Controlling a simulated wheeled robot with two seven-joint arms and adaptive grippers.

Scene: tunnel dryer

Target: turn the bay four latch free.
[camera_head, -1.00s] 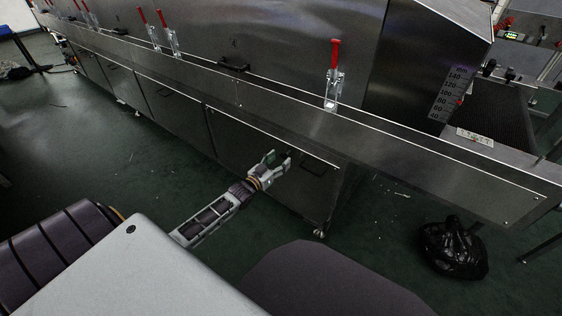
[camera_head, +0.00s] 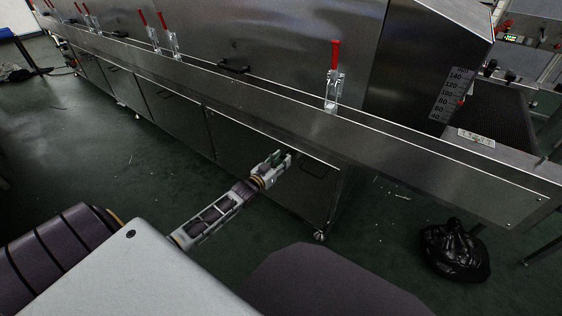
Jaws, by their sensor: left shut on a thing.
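My left gripper (camera_head: 279,157) reaches in from the lower left to the upper edge of the nearest lower door (camera_head: 255,170) of the steel dryer. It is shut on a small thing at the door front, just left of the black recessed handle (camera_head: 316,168). The bay four latch cannot be made out clearly; the fingers cover the spot where they grip. The door looks closed. My right gripper is not in view.
A steel ledge (camera_head: 400,150) overhangs the doors, close above my gripper. Red-handled toggle clamps (camera_head: 334,75) stand above it. A black bag (camera_head: 455,250) lies on the floor at right. Green floor is open in front of the doors.

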